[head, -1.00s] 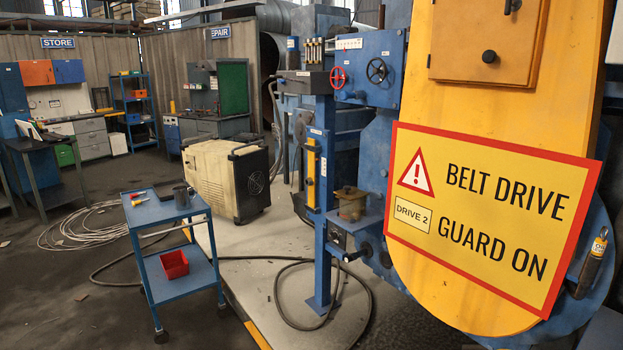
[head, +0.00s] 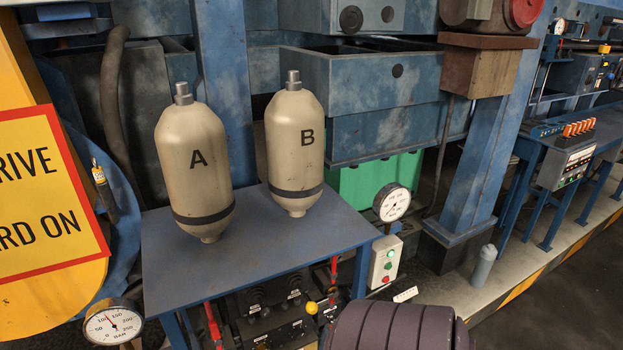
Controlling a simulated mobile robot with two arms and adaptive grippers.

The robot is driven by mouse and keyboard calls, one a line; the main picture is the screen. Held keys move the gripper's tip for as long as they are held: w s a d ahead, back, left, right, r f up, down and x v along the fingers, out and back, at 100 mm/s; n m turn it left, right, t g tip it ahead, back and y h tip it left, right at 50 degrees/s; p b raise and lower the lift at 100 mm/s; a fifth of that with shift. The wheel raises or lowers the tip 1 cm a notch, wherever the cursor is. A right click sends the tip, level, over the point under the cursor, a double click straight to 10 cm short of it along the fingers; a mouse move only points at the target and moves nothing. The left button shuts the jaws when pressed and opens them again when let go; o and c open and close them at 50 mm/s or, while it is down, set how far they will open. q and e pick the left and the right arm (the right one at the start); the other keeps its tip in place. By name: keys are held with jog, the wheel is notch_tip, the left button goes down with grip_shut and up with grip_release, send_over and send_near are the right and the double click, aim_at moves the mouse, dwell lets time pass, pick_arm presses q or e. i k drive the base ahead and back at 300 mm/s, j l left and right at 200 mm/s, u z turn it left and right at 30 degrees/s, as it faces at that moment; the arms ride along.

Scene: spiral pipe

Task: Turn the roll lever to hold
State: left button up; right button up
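A black control panel (head: 265,318) sits under the blue table, partly hidden by the tabletop and cut by the bottom edge. A lever with a yellow ball knob (head: 312,308) stands at its front. A red-handled bar (head: 213,326) shows at the left of the panel, and another red bar (head: 333,272) shows to the right. The labels are too small to read, so I cannot tell which one is the roll lever or its position. Neither of my grippers is in view.
Two beige tanks, A (head: 196,165) and B (head: 296,145), stand on the blue table (head: 262,262). Gauges (head: 113,324) (head: 393,205) flank it. A button box (head: 386,260) is at its right. A dark ribbed shape (head: 390,328) blocks the bottom edge. Open floor (head: 560,310) lies at right.

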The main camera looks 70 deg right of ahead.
aim_at(267, 312)
jog(key=k+l+z, duration=0.15)
jog(key=z, duration=1.45)
jog(key=i+j+u, duration=0.1)
jog(key=j+u, duration=0.25)
